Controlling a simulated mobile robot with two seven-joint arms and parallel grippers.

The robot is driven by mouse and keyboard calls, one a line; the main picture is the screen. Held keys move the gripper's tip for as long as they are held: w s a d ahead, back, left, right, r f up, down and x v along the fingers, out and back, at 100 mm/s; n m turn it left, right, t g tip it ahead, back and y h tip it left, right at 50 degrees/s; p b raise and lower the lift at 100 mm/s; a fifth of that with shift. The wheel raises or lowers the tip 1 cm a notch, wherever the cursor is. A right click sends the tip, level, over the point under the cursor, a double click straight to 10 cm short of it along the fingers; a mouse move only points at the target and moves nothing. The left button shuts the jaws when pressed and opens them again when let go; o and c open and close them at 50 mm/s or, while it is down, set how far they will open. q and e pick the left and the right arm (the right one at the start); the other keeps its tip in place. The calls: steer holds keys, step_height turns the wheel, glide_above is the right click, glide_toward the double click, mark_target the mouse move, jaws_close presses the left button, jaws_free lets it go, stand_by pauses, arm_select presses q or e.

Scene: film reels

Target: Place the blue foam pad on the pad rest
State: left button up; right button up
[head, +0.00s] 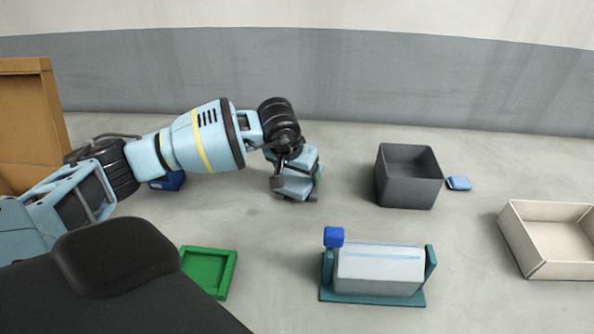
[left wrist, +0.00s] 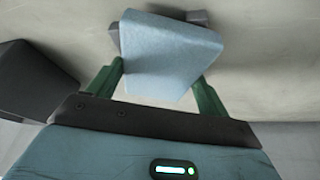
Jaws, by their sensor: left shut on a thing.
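The blue foam pad (left wrist: 165,50) shows in the left wrist view as a pale blue block between the fingers. My left gripper (head: 297,188) is shut on it, above the floor, left of the dark grey bin. In the head view the gripper hides much of the pad. No thing is marked as the pad rest; the shallow green tray (head: 228,274) at lower left may be it, but I cannot tell. The tray looks empty and lies apart from the gripper, nearer to me and to its left. My right gripper is not in view.
The dark grey bin (head: 408,193) has a small blue pad-like piece (head: 459,183) beside it. A teal stand (head: 375,298) holds a white block, with a blue cube (head: 334,237) at its corner. A beige box (head: 538,270) is at right, cardboard (head: 30,120) at left. Bare floor lies between tray and stand.

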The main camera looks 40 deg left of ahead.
arm_select(q)
steer(key=o, duration=0.9)
steer(key=shift+f, duration=0.1)
steer(key=shift+o, duration=0.2)
steer(key=shift+r, duration=0.4)
steer(key=v, duration=1.1)
steer(key=shift+s+r+p, duration=0.15)
steer(key=shift+r+p, duration=0.1)
steer(key=shift+p, duration=0.05)
